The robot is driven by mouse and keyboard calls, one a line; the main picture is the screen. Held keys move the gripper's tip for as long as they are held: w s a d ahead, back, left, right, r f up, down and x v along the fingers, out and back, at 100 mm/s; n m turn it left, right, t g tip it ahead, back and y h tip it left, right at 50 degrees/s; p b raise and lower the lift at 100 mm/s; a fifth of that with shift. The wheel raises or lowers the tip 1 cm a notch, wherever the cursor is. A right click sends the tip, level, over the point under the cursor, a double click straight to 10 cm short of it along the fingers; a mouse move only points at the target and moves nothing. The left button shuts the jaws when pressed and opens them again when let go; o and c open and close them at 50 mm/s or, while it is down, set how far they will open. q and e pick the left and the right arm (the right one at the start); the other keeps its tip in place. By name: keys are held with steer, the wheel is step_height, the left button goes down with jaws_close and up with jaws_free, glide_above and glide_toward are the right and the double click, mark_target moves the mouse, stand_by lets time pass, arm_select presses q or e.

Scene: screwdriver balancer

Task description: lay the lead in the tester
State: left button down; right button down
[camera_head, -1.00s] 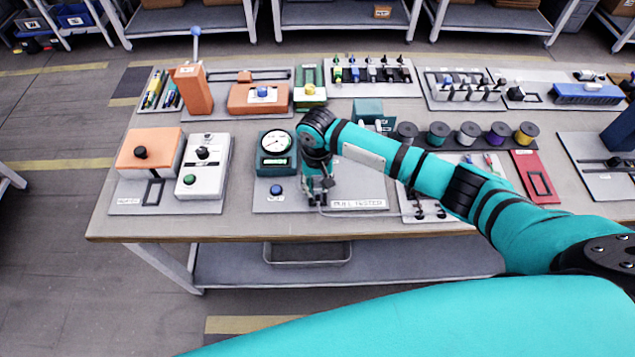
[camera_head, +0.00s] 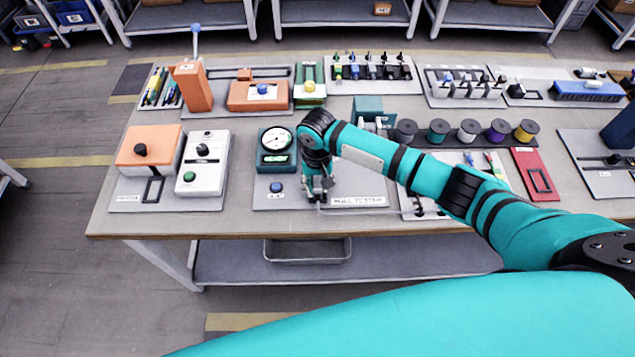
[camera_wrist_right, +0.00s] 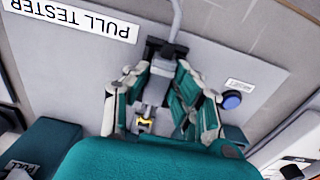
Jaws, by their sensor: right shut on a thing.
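The pull tester is a grey plate (camera_head: 365,185) with a teal dial gauge (camera_head: 276,145) and a blue button (camera_head: 276,187), which also shows in the wrist view (camera_wrist_right: 231,101). My right gripper (camera_head: 319,201) is low over the plate, right of the button. In the wrist view its fingertips (camera_wrist_right: 165,48) are shut on the lead (camera_wrist_right: 176,18), a thin grey cable running out past the tips. A small yellow piece (camera_wrist_right: 145,124) on a grey part shows between the fingers; whether it belongs to the lead or tester is unclear. My left gripper is out of view.
A white box with a green button (camera_head: 203,165) stands left of the tester. Several wire spools (camera_head: 469,131) stand on the right, behind my arm. A teal block (camera_head: 367,108) is behind the wrist. The bench's front edge is close in front of the plate.

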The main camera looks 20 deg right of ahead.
steer(key=c, duration=1)
jaws_free()
steer(key=shift+c, duration=0.2)
step_height(320, 180, up, 12)
